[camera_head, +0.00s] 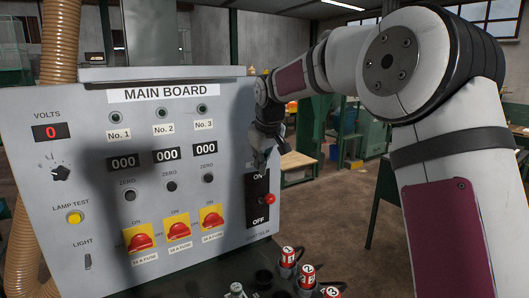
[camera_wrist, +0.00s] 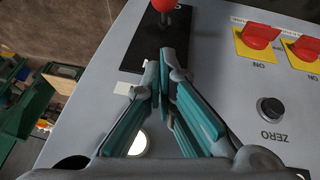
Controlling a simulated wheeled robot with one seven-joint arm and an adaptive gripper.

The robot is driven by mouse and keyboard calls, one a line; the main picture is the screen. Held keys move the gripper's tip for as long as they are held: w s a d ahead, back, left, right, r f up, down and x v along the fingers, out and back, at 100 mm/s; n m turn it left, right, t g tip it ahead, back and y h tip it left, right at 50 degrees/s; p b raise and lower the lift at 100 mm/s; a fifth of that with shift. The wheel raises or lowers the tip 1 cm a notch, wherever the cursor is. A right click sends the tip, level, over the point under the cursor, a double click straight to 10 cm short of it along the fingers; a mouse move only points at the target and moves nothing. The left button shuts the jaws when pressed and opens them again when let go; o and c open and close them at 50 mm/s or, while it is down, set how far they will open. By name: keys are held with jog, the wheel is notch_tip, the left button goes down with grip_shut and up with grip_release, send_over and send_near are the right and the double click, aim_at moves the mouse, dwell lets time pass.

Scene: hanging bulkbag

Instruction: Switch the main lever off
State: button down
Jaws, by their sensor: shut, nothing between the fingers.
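The main lever (camera_head: 269,199) has a red ball knob and stands out from a black plate (camera_head: 257,215) at the right edge of the main board. The plate is marked ON at its top and OFF at its bottom, and the knob appears about midway between. My gripper (camera_head: 259,162) is at the upper end of the plate, above the knob. In the wrist view my gripper (camera_wrist: 166,52) has its fingertips together and empty over the black plate (camera_wrist: 137,38). The red knob (camera_wrist: 163,5) is beyond the fingertips at the top edge, apart from them.
The grey main board (camera_head: 100,220) carries several gauges, buttons and red-and-yellow fuse switches (camera_head: 177,228) left of the lever. Red plugs (camera_head: 307,275) stand below the board. Open floor (camera_head: 330,225) and a workbench (camera_head: 296,162) lie to the right.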

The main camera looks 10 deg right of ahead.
aim_at(266, 199)
jog(key=shift+s+d+f+p, duration=0.1)
jog(key=shift+d+f+p, duration=0.1)
jog(key=shift+f, duration=0.75)
jog(key=shift+w+d+f+p, duration=0.1)
jog(key=shift+d+f+p, duration=0.15)
jog(key=shift+f, duration=0.65)
jog(key=shift+s+d+f+p, duration=0.1)
jog(key=shift+d+f+p, duration=0.1)
jog(key=shift+f, duration=0.75)
jog(key=shift+f, duration=0.1)
